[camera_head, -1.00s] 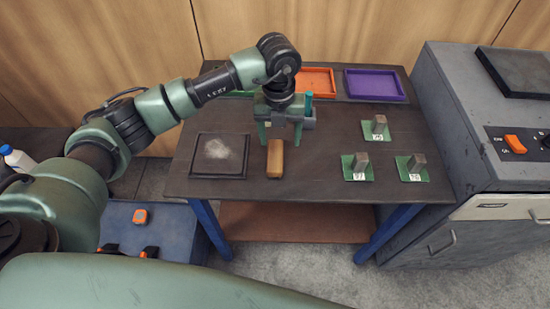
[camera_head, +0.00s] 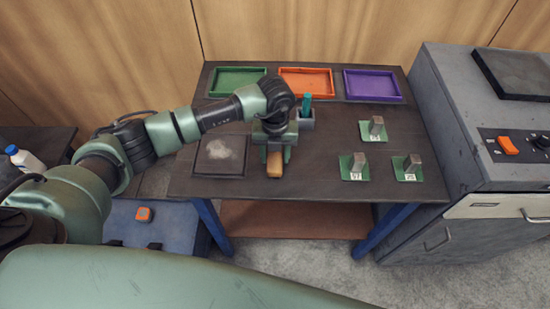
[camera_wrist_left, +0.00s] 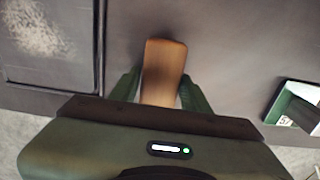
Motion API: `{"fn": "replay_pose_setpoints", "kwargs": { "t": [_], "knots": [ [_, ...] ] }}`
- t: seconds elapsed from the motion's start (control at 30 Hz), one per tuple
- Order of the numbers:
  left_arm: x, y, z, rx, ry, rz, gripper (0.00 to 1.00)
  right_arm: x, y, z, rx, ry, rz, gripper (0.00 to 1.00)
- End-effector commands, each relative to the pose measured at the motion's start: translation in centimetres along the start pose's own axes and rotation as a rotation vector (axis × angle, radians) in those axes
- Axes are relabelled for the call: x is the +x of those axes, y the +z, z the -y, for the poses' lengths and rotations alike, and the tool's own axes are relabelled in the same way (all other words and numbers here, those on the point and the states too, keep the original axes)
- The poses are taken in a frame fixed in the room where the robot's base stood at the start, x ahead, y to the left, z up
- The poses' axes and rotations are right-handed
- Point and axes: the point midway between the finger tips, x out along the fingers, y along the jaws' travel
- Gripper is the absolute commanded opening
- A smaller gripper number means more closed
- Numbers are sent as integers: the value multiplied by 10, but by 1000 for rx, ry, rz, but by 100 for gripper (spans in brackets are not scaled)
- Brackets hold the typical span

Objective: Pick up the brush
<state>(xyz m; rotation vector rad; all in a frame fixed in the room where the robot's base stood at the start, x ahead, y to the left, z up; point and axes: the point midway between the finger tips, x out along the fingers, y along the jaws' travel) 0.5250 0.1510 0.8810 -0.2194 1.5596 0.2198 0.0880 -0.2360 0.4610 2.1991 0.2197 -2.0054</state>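The brush (camera_head: 275,170) lies on the dark table with its wooden handle showing toward the front edge. In the left wrist view its handle (camera_wrist_left: 163,66) shows between the fingers. My left gripper (camera_head: 275,155) is over the brush, pointing down, with its green fingers on either side of the handle. In the left wrist view a gap shows between at least the right finger and the handle, so the left gripper (camera_wrist_left: 161,88) looks open around it. The far end of the brush is hidden. My right gripper is not in view.
A dark square tray (camera_head: 220,155) with pale dust lies left of the brush. Green (camera_head: 237,81), orange (camera_head: 306,81) and purple (camera_head: 373,85) trays line the back. A grey holder (camera_head: 304,117) stands behind the gripper. Metal blocks on green plates (camera_head: 355,166) are at right.

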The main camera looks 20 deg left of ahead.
Motion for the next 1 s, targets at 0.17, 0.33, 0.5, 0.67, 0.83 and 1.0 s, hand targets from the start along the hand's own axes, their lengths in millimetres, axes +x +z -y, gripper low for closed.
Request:
{"fn": "replay_pose_setpoints", "kwargs": {
  "t": [0.17, 0.33, 0.5, 0.67, 0.83, 1.0],
  "knots": [
    [0, 0, 0, 0, 0, 0, 0, 0, 0, 0, 0, 0, 0, 36],
    [-1, 0, 0, 0, -1, 0, 0, 0, 0, 0, 0, 0, 0, 36],
    [-5, 1, 0, -1, -1, 1, 0, 1, 0, 0, 0, 0, 0, 36],
    [-21, 2, 0, 0, -2, 4, 0, 6, 1, 1, 0, -1, 1, 36],
    [-56, 2, 1, 2, -4, 7, 0, 15, 2, 2, 1, -1, 0, 36],
    [-107, 2, 1, 1, -4, 7, 0, 28, 3, 2, 1, -2, 0, 36]
  ]
}}
